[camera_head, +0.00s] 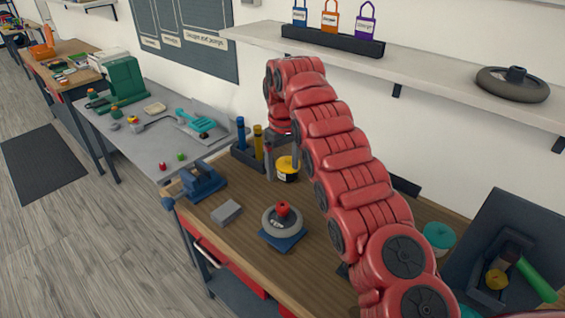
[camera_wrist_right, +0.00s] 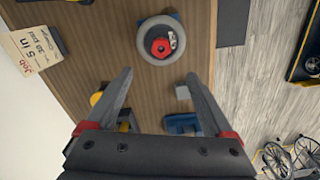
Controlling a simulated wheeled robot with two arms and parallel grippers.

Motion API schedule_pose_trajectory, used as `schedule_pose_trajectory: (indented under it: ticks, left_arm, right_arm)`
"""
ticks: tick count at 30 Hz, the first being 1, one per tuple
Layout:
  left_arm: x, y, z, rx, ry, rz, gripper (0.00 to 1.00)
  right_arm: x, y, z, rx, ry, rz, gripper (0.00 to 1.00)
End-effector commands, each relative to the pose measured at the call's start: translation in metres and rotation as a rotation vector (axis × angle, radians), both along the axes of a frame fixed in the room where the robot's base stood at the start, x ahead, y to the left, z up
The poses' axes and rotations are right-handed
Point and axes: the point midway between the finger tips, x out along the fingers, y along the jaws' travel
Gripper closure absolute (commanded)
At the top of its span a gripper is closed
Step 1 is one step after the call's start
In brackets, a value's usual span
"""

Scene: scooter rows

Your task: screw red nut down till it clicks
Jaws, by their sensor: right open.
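The red nut (camera_head: 283,208) sits at the centre of a small grey wheel (camera_head: 268,222), which lies flat on a blue base (camera_head: 283,243) on the wooden bench. In the right wrist view the nut (camera_wrist_right: 160,47) shows inside the grey wheel (camera_wrist_right: 147,30), beyond my fingertips. My right gripper (camera_head: 282,160) is above the back of the bench, behind the wheel and apart from it. In the right wrist view its two fingers (camera_wrist_right: 159,75) are spread wide with nothing between them. My left gripper is in neither view. The thread under the nut is hidden.
A grey block (camera_head: 226,212) and a blue vise (camera_head: 203,183) stand left of the wheel. A yellow roll (camera_head: 287,172) and a dark holder with blue and yellow tubes (camera_head: 246,157) are near my right gripper. A shelf (camera_head: 430,75) hangs above the bench.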

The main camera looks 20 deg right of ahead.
Motion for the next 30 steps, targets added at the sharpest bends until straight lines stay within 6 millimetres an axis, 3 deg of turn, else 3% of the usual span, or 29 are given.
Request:
schedule_pose_trajectory:
  ticks: [8,21,30]
  left_arm:
    - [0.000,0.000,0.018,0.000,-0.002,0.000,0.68]
    - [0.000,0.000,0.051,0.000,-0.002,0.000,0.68]
    - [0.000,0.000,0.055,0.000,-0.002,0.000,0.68]
  right_arm:
    - [0.000,0.001,-0.034,0.005,0.000,0.002,0.13]
    - [-0.002,0.002,-0.116,0.004,0.003,0.002,0.13]
    - [-0.001,0.001,-0.137,0.003,0.001,0.002,0.13]
